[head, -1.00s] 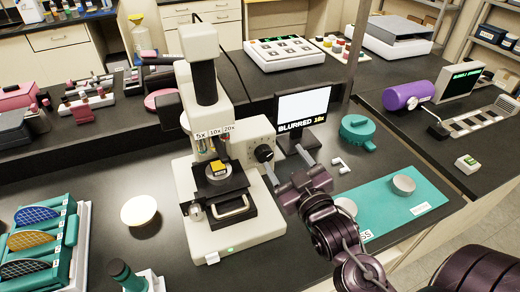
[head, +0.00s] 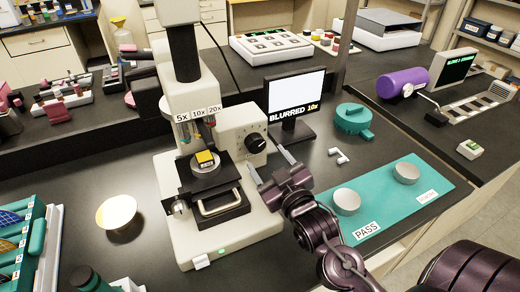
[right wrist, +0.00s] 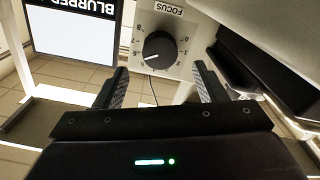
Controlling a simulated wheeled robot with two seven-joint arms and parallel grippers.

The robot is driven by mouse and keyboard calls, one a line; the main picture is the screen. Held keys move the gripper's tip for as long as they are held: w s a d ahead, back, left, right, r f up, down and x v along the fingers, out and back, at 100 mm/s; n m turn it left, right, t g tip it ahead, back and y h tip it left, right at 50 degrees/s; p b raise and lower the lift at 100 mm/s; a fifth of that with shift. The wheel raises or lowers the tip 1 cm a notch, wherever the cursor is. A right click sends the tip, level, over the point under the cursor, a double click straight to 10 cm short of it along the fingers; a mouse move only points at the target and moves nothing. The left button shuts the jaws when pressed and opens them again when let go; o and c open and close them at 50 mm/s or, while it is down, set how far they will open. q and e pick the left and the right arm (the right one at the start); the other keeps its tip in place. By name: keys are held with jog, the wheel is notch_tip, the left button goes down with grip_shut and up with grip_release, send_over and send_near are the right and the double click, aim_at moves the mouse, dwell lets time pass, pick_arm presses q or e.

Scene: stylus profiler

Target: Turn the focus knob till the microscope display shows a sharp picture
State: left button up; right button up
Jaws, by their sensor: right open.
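The cream microscope (head: 225,215) stands on the dark bench, with a yellow sample (head: 205,158) on its stage. The black focus knob (head: 256,143) is on its right side. In the right wrist view the knob (right wrist: 160,49) sits on a numbered dial plate labelled FOCUS, its white mark pointing to the lower left. The display (head: 295,98) shows a blank white picture and reads BLURRED 10x. My right gripper (head: 271,164) is open just short of the knob, which appears between and beyond its fingers without contact. My left gripper is not in view.
A teal mat (head: 400,200) with two round metal pieces and a PASS label lies at the right. A teal round container (head: 353,120) and a small white piece (head: 339,155) stand behind it.

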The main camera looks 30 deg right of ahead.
aim_at(257, 147)
jog(key=w, duration=0.4)
jog(key=shift+d+p, duration=0.1)
jog(key=shift+p, duration=0.3)
jog(key=shift+w, duration=0.6)
jog(key=c, duration=1)
jog(key=shift+n+p, duration=0.85)
jog(key=shift+n, duration=0.15)
jog(key=shift+n+p, duration=1.05)
jog(key=shift+n, duration=0.75)
